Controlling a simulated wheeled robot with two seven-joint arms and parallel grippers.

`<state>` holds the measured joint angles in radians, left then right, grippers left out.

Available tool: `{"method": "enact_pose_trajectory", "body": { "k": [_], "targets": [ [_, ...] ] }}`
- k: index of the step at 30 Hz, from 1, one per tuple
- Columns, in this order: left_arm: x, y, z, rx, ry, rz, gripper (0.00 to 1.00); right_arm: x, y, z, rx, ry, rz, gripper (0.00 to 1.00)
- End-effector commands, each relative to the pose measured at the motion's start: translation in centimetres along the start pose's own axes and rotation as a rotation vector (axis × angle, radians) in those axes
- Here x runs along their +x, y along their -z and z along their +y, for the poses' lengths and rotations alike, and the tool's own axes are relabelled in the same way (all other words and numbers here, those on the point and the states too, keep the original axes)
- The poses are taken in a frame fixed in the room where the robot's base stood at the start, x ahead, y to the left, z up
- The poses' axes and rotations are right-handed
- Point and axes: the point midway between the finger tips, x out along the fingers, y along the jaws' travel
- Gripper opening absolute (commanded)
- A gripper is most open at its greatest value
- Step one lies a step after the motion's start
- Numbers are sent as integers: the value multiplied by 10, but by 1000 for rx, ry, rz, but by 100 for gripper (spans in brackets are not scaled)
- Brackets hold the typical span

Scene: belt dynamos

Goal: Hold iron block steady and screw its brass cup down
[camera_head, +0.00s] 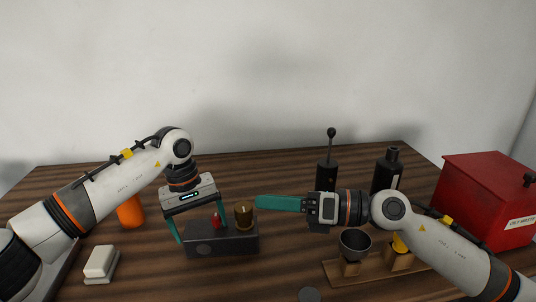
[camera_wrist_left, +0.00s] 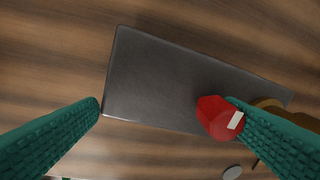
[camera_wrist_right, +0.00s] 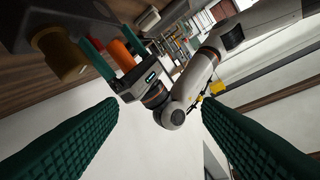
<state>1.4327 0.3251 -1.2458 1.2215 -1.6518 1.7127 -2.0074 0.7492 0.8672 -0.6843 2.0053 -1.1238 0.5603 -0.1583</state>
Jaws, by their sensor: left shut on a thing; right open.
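The iron block (camera_head: 222,246) is a dark grey slab lying on the wooden table, with a red knob (camera_head: 216,220) on top. The brass cup (camera_head: 244,215) stands upright at its right end; how far down it is seated I cannot tell. My left gripper (camera_head: 199,228) is shut on the block's left part, fingers pointing down; in the left wrist view the block (camera_wrist_left: 165,80) lies between them. My right gripper (camera_head: 258,202) is open and empty, pointing left just right of the cup, apart from it. In the right wrist view the cup (camera_wrist_right: 62,55) is at upper left, outside the fingers.
An orange bottle (camera_head: 131,212) and a white block (camera_head: 101,262) stand at left. A dark cup (camera_head: 355,243) sits on a wooden rack (camera_head: 345,278) under my right arm. A grey disc (camera_head: 309,295) lies at front.

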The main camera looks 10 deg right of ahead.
Motion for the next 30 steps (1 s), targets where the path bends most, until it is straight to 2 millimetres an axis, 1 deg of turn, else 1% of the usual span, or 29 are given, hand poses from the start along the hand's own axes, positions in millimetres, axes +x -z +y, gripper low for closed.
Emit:
{"method": "enact_pose_trajectory", "body": {
  "k": [3, 9, 11, 27, 29, 30],
  "targets": [
    [3, 0, -1, 1, 2, 3, 18, -5, -4, 16, -186, -84, -85, 59],
    [3, 0, -1, 1, 2, 3, 18, -21, -4, 50, -480, -246, -242, 59],
    [3, 0, -1, 1, 2, 3, 18, -27, -3, 60, -554, -294, -288, 59],
    [3, 0, -1, 1, 2, 3, 18, 74, -23, 98, -556, -292, -289, 59],
    [3, 0, -1, 1, 2, 3, 18, 85, -26, 102, -556, -291, -288, 59],
    [3, 1, -1, 1, 2, 3, 18, 87, -25, 104, -558, -282, -295, 59]
  ]
}}
